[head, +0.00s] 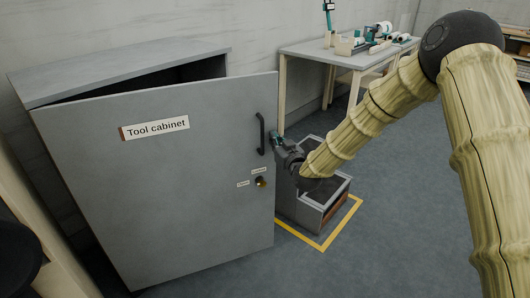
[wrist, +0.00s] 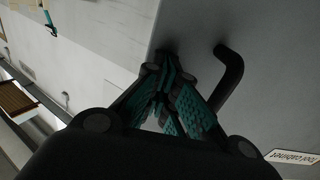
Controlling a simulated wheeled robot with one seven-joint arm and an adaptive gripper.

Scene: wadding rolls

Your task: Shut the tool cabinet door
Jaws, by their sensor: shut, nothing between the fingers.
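The grey tool cabinet (head: 130,78) stands at the left in the head view. Its door (head: 160,190) is ajar, with a dark gap along the top and right side. A black bar handle (head: 261,134) is near the door's right edge, above a brass lock (head: 262,182). My gripper (head: 276,136) is shut and empty, close to the door's free edge, just right of the handle. In the wrist view the teal fingertips (wrist: 165,75) meet near the door edge, with the handle (wrist: 228,75) to their right. I cannot tell whether they touch the door.
A grey bin (head: 325,205) stands on the floor right of the door, inside a yellow floor outline (head: 325,245). A workbench (head: 345,58) with several items is at the back. The floor at the front right is clear.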

